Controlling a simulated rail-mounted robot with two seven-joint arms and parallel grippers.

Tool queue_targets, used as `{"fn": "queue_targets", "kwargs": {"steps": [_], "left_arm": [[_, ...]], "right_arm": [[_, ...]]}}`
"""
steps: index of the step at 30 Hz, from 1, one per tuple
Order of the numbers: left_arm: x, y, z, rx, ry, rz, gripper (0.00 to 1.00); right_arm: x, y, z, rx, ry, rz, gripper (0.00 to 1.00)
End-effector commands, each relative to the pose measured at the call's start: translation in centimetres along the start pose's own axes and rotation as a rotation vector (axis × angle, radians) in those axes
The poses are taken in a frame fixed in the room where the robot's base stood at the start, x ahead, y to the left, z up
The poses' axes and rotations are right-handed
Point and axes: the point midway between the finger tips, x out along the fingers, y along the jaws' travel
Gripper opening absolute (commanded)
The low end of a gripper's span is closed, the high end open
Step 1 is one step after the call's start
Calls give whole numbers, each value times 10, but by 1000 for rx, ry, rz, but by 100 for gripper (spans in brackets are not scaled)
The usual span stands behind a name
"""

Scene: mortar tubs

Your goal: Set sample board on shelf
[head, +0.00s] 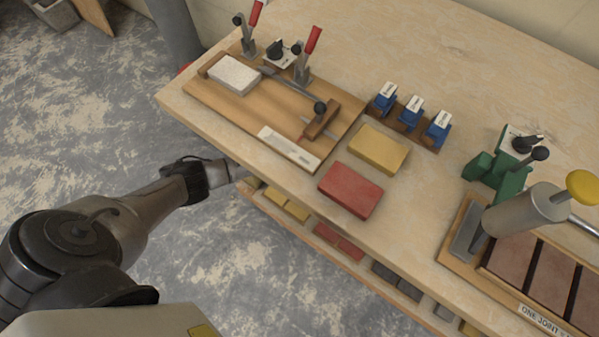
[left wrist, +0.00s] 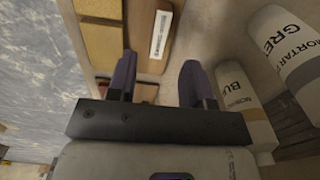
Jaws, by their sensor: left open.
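My left gripper (left wrist: 160,62) shows in the left wrist view with two purple fingers apart. A brown wooden board with a white label (left wrist: 151,48), which may be the sample board, lies ahead of and partly between the fingers. I cannot tell whether either finger touches it. In the head view my left arm reaches to the bench's front edge, and its fingers are hidden below the top. The shelf (head: 357,268) under the bench top shows as a narrow strip holding coloured bricks. My right gripper is out of view.
In the left wrist view, white mortar tubs (left wrist: 281,45) stand right of the fingers and yellow and tan blocks (left wrist: 98,42) lie left. On the bench top are a clamp board (head: 225,104), a yellow block (head: 378,149), a red block (head: 350,190) and a green-based tool (head: 497,174).

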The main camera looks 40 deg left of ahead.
Motion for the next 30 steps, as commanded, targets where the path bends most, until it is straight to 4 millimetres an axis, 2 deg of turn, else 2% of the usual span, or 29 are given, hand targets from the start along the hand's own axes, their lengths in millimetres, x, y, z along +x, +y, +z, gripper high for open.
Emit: {"fn": "queue_targets", "kwargs": {"steps": [1,3,9,17,20,23,25,27,30], "left_arm": [[-14,0,0,0,0,0,47],[-24,0,0,1,1,-1,47],[-42,0,0,-1,0,0,47],[-48,1,-1,-1,2,0,47],[-46,10,-12,-10,15,-1,47],[-44,35,-39,-46,50,-5,47],[-47,63,-66,-105,93,-15,47],[-56,94,-91,-199,140,-31,47],[-78,135,-111,-376,199,-60,47]], "right_arm": [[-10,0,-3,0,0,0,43],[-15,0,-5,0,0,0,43],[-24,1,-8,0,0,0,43],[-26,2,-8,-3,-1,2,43],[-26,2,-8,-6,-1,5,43],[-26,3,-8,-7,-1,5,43],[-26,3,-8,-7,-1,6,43],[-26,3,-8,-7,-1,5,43],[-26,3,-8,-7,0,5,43]]}}
